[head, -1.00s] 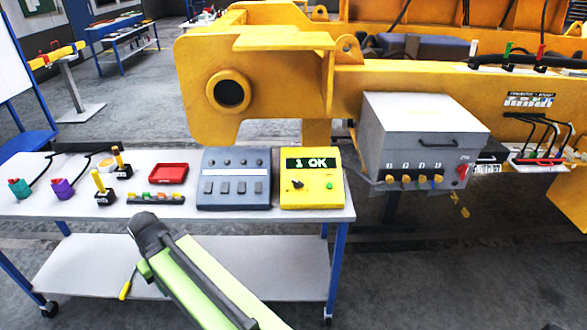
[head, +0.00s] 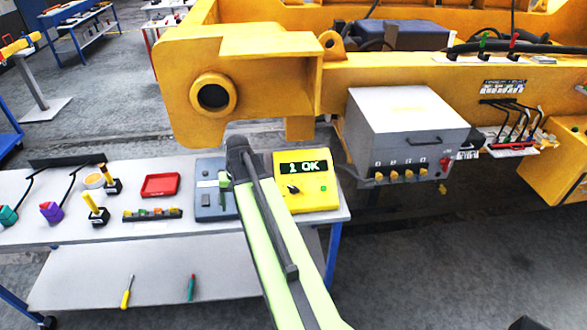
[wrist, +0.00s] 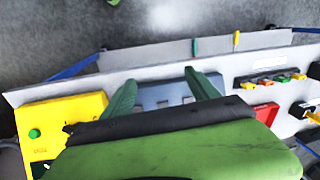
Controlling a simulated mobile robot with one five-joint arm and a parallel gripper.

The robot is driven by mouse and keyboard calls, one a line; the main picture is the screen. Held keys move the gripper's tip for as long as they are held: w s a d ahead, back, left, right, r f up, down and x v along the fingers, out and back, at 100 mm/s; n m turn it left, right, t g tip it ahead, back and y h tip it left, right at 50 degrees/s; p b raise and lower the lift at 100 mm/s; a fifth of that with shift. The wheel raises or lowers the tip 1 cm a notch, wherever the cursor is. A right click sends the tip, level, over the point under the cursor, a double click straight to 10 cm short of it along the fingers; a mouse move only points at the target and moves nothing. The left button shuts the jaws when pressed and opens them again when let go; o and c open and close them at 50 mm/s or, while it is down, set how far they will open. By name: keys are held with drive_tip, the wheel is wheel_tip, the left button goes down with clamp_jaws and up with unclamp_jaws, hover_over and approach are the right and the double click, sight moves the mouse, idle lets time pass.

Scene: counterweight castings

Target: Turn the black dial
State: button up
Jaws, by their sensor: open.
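The black dial (head: 293,189) is a small knob on the face of the yellow box (head: 320,200), below a display reading "1 OK". The box stands at the right end of the white bench. My gripper (head: 238,148) is over the grey button panel (head: 208,205), left of the yellow box and apart from the dial. In the wrist view my gripper (wrist: 160,85) has its two green fingers spread with nothing between them. The yellow box (wrist: 60,112) is at the left there, partly hidden by my gripper's body.
A red tray (head: 161,185), a strip of coloured buttons (head: 152,215) and yellow-handled joysticks (head: 96,212) are left on the bench. A grey cabinet (head: 405,115) stands right of the yellow box. A large yellow machine (head: 240,90) is behind.

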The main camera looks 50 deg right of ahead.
drive_tip(key=s+d+r+m+t+p, duration=0.1)
drive_tip(key=s+d+r+m+p, duration=0.15)
drive_tip(key=d+r, duration=0.4)
drive_tip(key=s+d+r+m+p, duration=0.2)
drive_tip(key=d+r+p, duration=0.1)
drive_tip(key=d, duration=0.7)
drive_tip(key=m+p, duration=0.2)
drive_tip(key=p, duration=0.1)
approach(294, 187)
drive_tip(key=shift+t, duration=0.3)
drive_tip(key=b+x, duration=0.3)
drive_tip(key=b, duration=0.3)
drive_tip(key=b+x, duration=0.3)
drive_tip(key=b, duration=0.2)
drive_tip(key=b+x, duration=0.3)
drive_tip(key=b, duration=0.3)
drive_tip(key=shift+s+f+b, duration=0.2)
drive_tip(key=shift+s+b, duration=0.05)
drive_tip(key=shift+b, duration=0.1)
drive_tip(key=shift+r, duration=0.1)
drive_tip(key=shift+c, duration=0.3)
